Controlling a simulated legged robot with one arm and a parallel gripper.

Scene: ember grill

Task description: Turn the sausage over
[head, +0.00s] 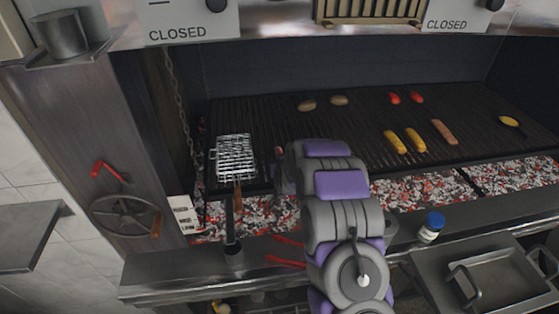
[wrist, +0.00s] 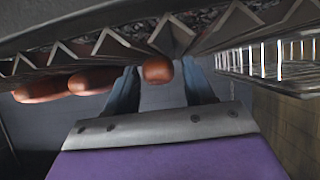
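In the wrist view, a reddish-brown sausage (wrist: 158,70) shows end-on between the two fingertips of my gripper (wrist: 160,66). The fingers stand apart, with a narrow gap visible on each side of the sausage. Two more sausages lie to the left, one nearer (wrist: 92,80) and one at the far left (wrist: 40,90). They are by the ridged bars of the grill grate (wrist: 120,48). In the head view my arm reaches over the grill's front edge and hides my fingertips and most of the area around them.
A wire grilling basket (head: 236,153) lies left of my arm; its wires show right in the wrist view (wrist: 270,65). Corn cobs (head: 405,140), a long reddish-brown item (head: 444,132), red peppers (head: 405,97) and potatoes (head: 322,102) lie farther off. Glowing coals (head: 430,188) line the front.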

